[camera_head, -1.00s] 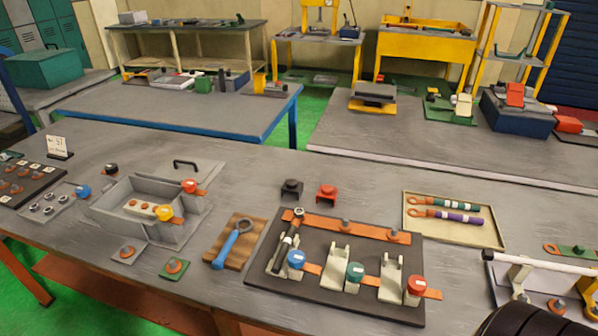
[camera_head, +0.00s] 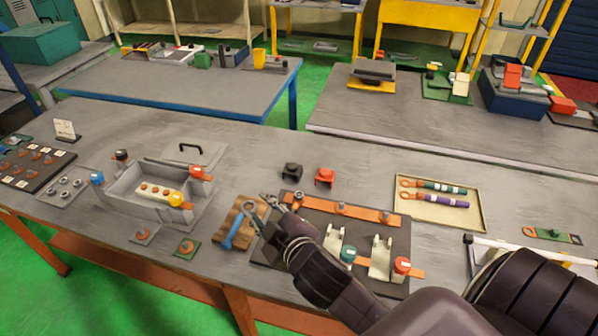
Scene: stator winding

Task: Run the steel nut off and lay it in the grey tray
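My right gripper (camera_head: 260,207) reaches in from the lower right, over the left edge of the black busbar board (camera_head: 378,286) and close to the blue-handled wrench (camera_head: 238,232) on its wooden block. Its fingers look spread, with nothing visible between them. My arm hides the board's left part, where the ratchet lay. My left gripper is out of view.
A grey open box (camera_head: 163,212) stands between the small tray and the wrench, with a blue, a red and a yellow cap around it. A beige tray (camera_head: 440,216) with two striped tools lies at right. A black and a red clip stand behind the board.

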